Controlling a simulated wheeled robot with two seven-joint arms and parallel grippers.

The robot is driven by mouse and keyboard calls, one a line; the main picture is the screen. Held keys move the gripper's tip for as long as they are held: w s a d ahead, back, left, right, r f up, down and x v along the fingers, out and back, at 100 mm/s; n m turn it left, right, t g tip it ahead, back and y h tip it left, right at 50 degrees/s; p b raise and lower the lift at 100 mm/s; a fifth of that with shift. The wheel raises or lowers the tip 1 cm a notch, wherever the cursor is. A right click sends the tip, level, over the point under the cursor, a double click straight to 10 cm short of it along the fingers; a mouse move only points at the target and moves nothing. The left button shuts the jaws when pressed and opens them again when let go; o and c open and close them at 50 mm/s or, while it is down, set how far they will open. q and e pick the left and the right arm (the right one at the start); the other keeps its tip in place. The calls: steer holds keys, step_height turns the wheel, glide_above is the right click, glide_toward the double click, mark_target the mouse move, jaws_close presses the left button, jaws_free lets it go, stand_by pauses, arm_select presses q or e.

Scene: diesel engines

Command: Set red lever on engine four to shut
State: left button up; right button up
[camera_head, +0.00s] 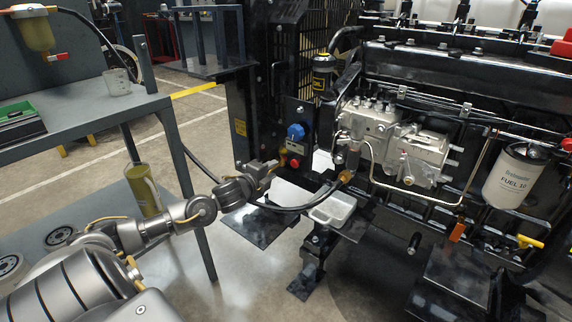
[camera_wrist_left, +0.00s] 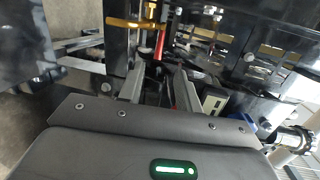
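My left gripper (camera_head: 270,168) reaches in from the left, in front of a black panel with a blue knob. In the left wrist view its two fingers (camera_wrist_left: 160,88) stand apart with a gap between them. A thin red lever (camera_wrist_left: 160,44) shows beyond the fingertips, beside a yellow-brass part (camera_wrist_left: 138,23). It appears apart from the fingers; I cannot tell its exact setting. In the head view I cannot make out this lever behind the gripper. The engine (camera_head: 395,140) with its silver pump fills the right side. No engine number is readable. My right gripper is not in view.
The panel's blue knob (camera_head: 296,131) and red button (camera_head: 294,163) are close to the gripper. A black hose (camera_head: 300,207) runs below it to the engine. A white tray (camera_head: 333,209) sits beneath. A grey workbench (camera_head: 75,107) stands at left.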

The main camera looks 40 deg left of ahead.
arm_select(q)
steer(key=b+x, duration=0.2)
steer(key=x, duration=0.8)
steer(key=shift+b, duration=0.35)
steer(key=shift+s+d, duration=0.1)
jaws_close()
